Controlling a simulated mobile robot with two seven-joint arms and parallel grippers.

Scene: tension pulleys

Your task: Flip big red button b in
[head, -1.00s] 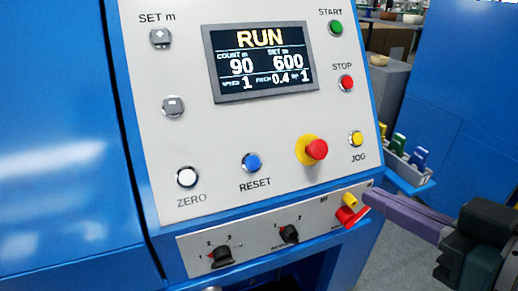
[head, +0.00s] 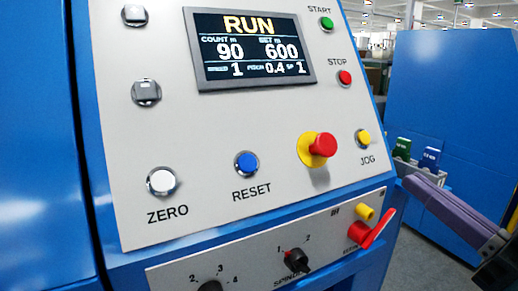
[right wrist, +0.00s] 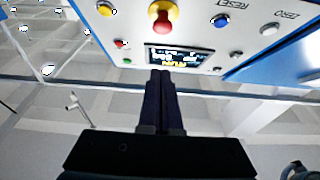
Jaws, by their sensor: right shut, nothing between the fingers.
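The big red button (head: 322,145) is a round mushroom knob on a yellow base, on the grey sloped panel between RESET and JOG. Its head stands out from the base. In the right wrist view the red button (right wrist: 161,20) is at the top, beyond my fingertips, with the panel upside down. My right gripper (head: 408,184) has purple fingers, shut and empty, right of the panel's lower right corner and apart from the button. Its dark fingers also show in the right wrist view (right wrist: 160,74). My left gripper is not in view.
The yellow JOG button (head: 362,137), red STOP button (head: 344,77) and blue RESET button (head: 246,164) surround the big button. The display (head: 253,50) reads RUN.

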